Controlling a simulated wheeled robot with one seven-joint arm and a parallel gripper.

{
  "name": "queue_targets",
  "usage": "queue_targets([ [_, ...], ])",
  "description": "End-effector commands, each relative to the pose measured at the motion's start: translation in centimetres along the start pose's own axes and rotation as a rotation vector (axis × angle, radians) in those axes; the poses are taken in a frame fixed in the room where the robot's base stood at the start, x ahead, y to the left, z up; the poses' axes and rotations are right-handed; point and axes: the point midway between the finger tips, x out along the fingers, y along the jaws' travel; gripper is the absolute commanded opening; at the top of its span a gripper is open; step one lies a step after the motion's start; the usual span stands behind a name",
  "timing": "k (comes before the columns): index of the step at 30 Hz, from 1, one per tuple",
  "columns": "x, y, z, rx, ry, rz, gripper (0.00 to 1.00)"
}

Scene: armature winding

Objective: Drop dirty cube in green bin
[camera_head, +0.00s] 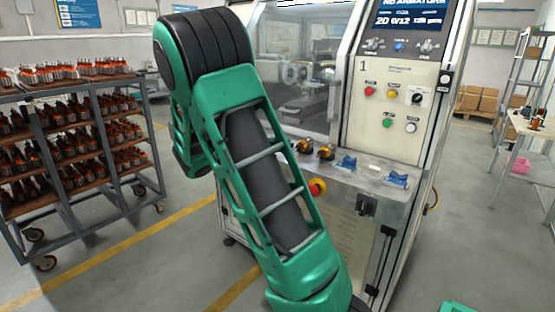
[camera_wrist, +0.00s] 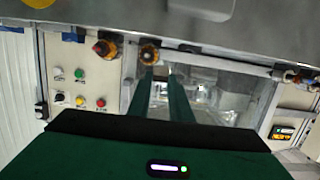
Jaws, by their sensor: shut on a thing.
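I cannot make out a dirty cube in either view. A green edge (camera_head: 460,308) shows at the bottom right of the head view; too little is visible to tell whether it is the green bin. My gripper (camera_wrist: 162,72) shows in the wrist view as two long dark green fingers pointing at the machine. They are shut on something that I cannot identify. In the head view my green arm reaches down in front of the machine, and my gripper is out of that picture.
The winding machine (camera_head: 395,130) stands ahead, with armatures (camera_head: 326,151) and blue holders (camera_head: 398,179) on its ledge. A red-yellow knob (camera_head: 317,187) is on its front. A loaded rack trolley (camera_head: 75,150) is at left, a table (camera_head: 530,125) at right.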

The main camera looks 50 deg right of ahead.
Motion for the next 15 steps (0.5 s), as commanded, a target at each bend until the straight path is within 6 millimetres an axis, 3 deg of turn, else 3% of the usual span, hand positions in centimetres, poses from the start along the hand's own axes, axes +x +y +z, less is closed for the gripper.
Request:
queue_targets([
  [7,-0.4,1.2,1.4,-0.003,0.001,-0.001,0.0],
  [15,0.2,1.1,4.7,-0.003,0.0,0.0,0.0],
])
